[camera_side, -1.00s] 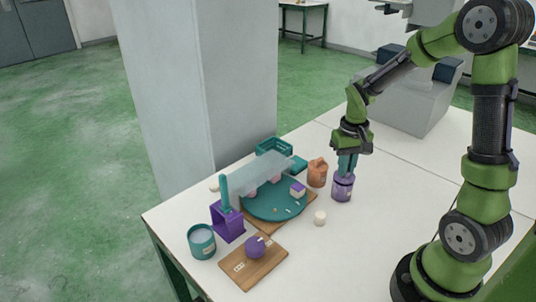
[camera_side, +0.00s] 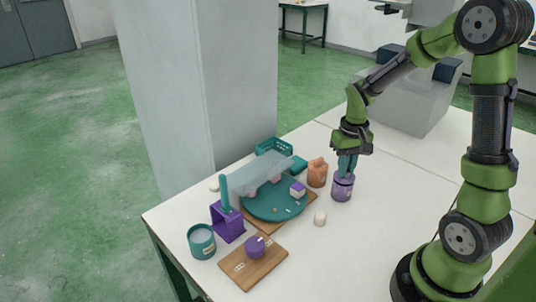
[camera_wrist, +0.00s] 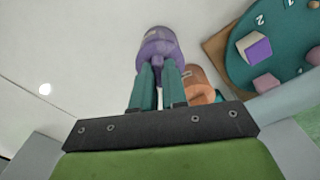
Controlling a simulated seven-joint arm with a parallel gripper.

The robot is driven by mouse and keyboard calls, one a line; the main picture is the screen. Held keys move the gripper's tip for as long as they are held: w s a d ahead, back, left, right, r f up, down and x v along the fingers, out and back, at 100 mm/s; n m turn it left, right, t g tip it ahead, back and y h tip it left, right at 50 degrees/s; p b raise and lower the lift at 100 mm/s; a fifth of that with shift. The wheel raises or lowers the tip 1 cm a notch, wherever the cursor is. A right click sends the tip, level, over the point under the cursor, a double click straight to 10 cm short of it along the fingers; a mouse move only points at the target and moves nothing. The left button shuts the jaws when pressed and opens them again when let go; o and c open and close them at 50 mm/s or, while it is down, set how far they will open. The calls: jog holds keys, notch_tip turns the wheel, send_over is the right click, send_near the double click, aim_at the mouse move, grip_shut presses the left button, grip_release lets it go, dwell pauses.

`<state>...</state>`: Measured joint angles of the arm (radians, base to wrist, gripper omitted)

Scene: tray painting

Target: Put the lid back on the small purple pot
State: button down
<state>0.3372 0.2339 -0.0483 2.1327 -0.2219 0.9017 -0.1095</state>
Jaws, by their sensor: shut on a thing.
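The small purple pot (camera_side: 342,188) stands upright on the white table with a pale label on its side. My gripper (camera_side: 347,165) points down onto its top, and its teal fingers are shut on the top part. In the wrist view the purple pot (camera_wrist: 160,46) shows just beyond my fingertips (camera_wrist: 158,72).
An orange-brown pot (camera_side: 317,172) stands close left of the purple pot. Farther left is a teal turntable (camera_side: 262,213) with small blocks under a clear panel (camera_side: 258,172). A small cream piece (camera_side: 320,219) lies in front. The table right of the pot is clear.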

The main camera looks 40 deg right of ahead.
jog(key=shift+f, duration=0.1)
dwell(0.7)
jog(key=c, duration=0.6)
grip_release()
jog(key=shift+r, duration=3.5)
jog(key=shift+c, duration=0.3)
grip_shut()
jog(key=shift+f, duration=0.25)
jog(key=shift+f, duration=2.75)
